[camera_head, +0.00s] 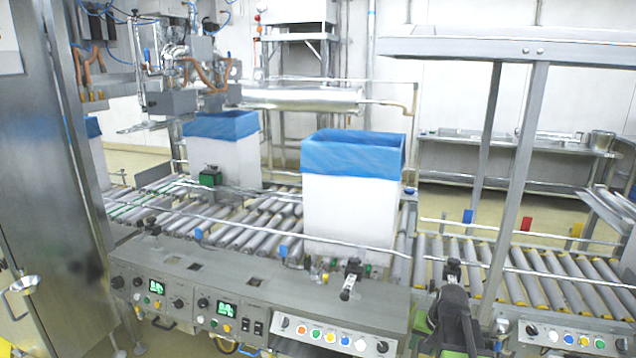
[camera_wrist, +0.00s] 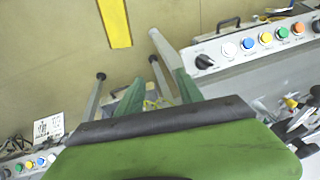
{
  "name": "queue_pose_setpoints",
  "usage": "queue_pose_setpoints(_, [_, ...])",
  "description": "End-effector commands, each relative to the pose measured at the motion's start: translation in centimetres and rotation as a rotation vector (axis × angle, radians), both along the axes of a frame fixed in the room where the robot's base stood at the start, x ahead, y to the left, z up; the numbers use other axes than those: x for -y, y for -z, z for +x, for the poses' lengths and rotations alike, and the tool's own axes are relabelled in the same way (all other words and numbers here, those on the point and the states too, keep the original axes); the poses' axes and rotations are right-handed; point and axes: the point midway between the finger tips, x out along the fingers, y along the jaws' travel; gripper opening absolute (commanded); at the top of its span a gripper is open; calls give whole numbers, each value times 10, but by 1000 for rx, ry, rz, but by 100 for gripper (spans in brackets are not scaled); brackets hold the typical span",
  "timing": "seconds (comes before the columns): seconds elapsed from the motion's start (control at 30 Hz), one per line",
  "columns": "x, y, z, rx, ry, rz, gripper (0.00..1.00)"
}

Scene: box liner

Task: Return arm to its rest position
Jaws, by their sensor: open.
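My gripper (camera_wrist: 168,80) shows in the wrist view as a broad green body with a dark bar and two narrow green fingers. The fingers are apart, with nothing held between them. It points down toward the tan floor beside the conveyor's control panels. In the head view, a dark and green part of my arm shows at the bottom right, in front of the roller conveyor; the fingertips cannot be made out there.
A white box with a blue liner (camera_head: 352,205) stands upright on the roller conveyor (camera_head: 240,232). Another lined box (camera_head: 222,160) stands behind it to the left. A button panel (camera_head: 334,336) lies close left of my arm. A metal frame post (camera_head: 514,190) rises to the right.

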Motion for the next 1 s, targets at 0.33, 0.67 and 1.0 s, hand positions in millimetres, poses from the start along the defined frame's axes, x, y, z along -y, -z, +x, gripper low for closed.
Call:
queue_pose_setpoints(0.33, [-171,9,-89,-237,-385,-103,44])
queue_pose_setpoints(0.67, [-180,-92,-96,-260,-415,-116,44])
queue_pose_setpoints(1.0, [-180,-147,-95,-259,-413,-115,44])
